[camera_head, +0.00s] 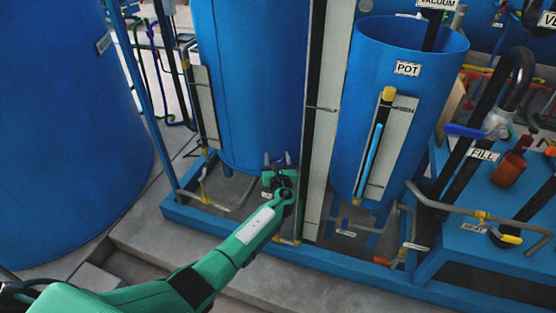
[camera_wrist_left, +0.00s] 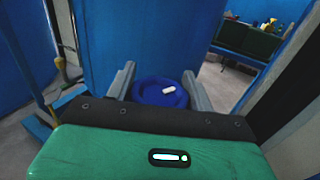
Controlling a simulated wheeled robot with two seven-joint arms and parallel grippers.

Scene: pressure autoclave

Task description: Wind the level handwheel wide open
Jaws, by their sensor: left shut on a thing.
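My left gripper (camera_head: 277,160) reaches in from the lower left of the head view, low in front of a tall blue tank. In the left wrist view a round blue handwheel (camera_wrist_left: 160,93) with a pale mark on its face sits between the two grey fingers of the left gripper (camera_wrist_left: 159,77). The gripper is shut on this wheel. In the head view the gripper hides most of the wheel. My right gripper is in neither view.
The blue tank (camera_head: 245,80) stands behind the gripper. A pale upright post (camera_head: 322,130) rises just to its right. The blue POT vessel (camera_head: 430,75) has a gauge with a blue column (camera_head: 370,150). Pipes and a FILL label (camera_head: 483,155) are at right. Bare floor (camera_head: 150,255) lies at lower left.

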